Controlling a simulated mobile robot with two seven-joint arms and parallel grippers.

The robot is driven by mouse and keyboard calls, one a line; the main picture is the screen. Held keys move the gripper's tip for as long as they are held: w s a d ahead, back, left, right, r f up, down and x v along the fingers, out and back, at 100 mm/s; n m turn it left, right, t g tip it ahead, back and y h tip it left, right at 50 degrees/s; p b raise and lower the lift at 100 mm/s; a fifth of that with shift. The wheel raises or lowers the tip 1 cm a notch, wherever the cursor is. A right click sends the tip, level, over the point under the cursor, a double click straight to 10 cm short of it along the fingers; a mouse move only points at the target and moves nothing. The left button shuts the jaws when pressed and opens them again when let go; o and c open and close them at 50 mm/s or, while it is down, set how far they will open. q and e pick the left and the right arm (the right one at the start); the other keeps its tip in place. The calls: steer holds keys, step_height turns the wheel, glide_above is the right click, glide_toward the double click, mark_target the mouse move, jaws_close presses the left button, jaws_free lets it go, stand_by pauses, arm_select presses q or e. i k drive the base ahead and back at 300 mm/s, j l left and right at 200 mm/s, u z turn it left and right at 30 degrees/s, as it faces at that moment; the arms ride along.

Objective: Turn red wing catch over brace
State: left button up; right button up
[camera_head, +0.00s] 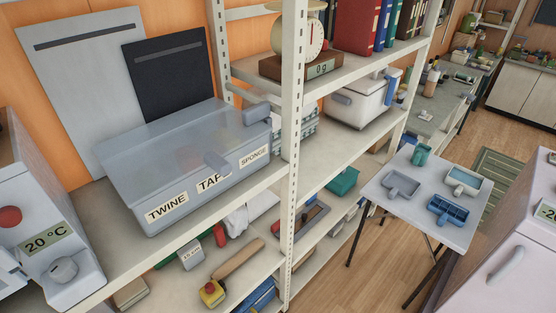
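No red wing catch or brace can be made out for certain. A translucent grey-blue crate (120,190) with labels reading TWINE, TAPE and SPONGE stands on the upper shelf at centre left. A blue-grey piece (217,162) sits at its front edge, partly over the TAPE label. Another blue-grey piece (257,113) sits at its right end. A round red knob (10,216) is on the white device at the far left. A small red item (219,235) lies on the shelf below, partly hidden. Neither of my grippers is in view.
A pale metal shelf post (294,150) stands right of the crate. A wooden-handled tool with a yellow and red head (212,293) lies on the lower shelf. A small table (425,215) with several trays stands at right, with open wooden floor around it.

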mark_target(273, 228)
steer(key=j+z, duration=0.5)
steer(key=j, duration=0.8)
steer(key=k+l, duration=0.1)
steer(key=k, duration=0.15)
steer(key=k+l, duration=0.1)
steer(key=l, duration=0.15)
steer(key=k+l, duration=0.1)
steer(key=l, duration=0.15)
steer(key=i+l, duration=0.15)
steer(key=l, duration=0.25)
steer(key=i+l+u, duration=0.15)
steer(key=l, duration=0.3)
steer(key=i+l, duration=0.1)
steer(key=l, duration=0.3)
steer(key=i+l+u, duration=0.15)
steer(key=l, duration=0.75)
steer(key=i+u, duration=0.05)
